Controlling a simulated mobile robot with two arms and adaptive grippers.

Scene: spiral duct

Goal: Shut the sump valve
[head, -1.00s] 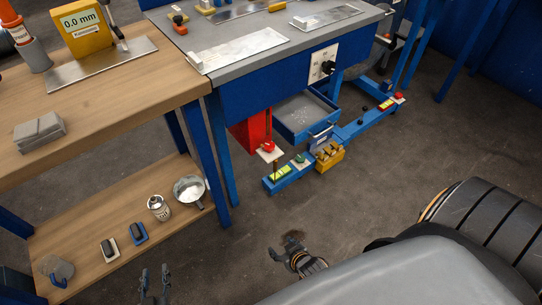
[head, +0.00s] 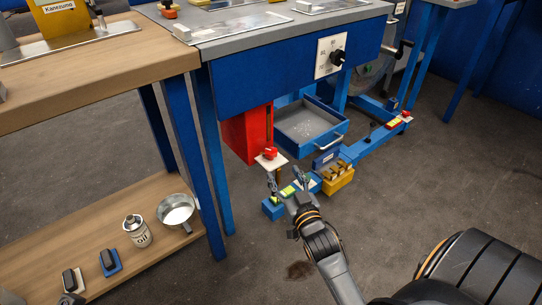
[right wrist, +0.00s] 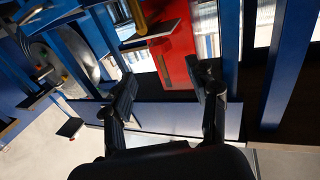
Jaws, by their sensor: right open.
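A red knob on a white square plate (head: 270,154), which looks like the sump valve, stands on a short brass-coloured stem beside the red box under the grey bench. My right gripper (head: 286,180) is open and empty just below and right of it in the head view, its fingers pointing up toward the plate and apart from it. In the right wrist view the open fingers (right wrist: 165,88) spread before the red box, with a dark plate and brass-coloured part (right wrist: 140,14) above. The knob's exact setting is too small to tell. My left gripper is out of view.
A blue open drawer (head: 310,128) and a yellow bin (head: 339,180) stand close right of my right gripper. A blue table leg (head: 201,170) and a wooden shelf (head: 100,235) are to the left.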

